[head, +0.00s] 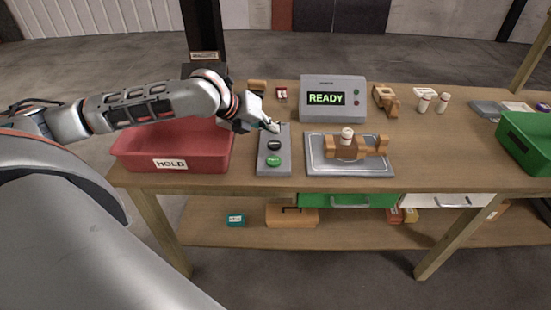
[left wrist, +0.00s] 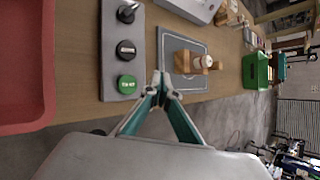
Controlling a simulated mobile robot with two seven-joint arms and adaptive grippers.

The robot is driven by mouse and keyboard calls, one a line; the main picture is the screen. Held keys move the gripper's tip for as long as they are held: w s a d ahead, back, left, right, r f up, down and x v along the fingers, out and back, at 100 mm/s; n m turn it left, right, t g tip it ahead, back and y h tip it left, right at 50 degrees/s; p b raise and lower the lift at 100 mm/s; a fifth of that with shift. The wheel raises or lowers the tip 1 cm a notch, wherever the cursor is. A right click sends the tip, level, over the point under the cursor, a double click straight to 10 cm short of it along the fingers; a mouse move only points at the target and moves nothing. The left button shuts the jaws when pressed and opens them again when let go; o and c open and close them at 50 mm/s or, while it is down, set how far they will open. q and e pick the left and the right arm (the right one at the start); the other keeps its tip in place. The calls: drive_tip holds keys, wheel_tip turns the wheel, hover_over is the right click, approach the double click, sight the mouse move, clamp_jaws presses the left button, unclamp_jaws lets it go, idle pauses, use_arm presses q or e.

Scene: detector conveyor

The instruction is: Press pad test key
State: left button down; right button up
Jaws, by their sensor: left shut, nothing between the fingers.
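A grey control pad (head: 262,165) lies on the bench between the red bin and the metal tray. It carries a green key (head: 274,160) with small unclear lettering and a black round knob (head: 274,145). My right gripper is not in view.
A red bin (head: 190,160) marked HOLD stands left of the pad. A metal tray (head: 350,170) with a wooden piece (head: 345,152) lies to the right. A grey box (head: 333,88) with a READY display stands behind. A green bin (head: 530,160) stands far right.

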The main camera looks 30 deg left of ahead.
sight(272, 161)
use_arm(q)
drive_tip(key=shift+f, duration=0.15)
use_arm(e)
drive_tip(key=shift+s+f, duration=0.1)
use_arm(q)
wheel_tip(272, 161, down, 4)
drive_tip(key=shift+r, duration=0.2)
wheel_tip(272, 161, down, 2)
drive_tip(key=shift+f+b, duration=0.1)
drive_tip(key=shift+b, duration=1.1)
drive_tip(key=shift+f+b, duration=0.3)
drive_tip(key=shift+f, duration=1.05)
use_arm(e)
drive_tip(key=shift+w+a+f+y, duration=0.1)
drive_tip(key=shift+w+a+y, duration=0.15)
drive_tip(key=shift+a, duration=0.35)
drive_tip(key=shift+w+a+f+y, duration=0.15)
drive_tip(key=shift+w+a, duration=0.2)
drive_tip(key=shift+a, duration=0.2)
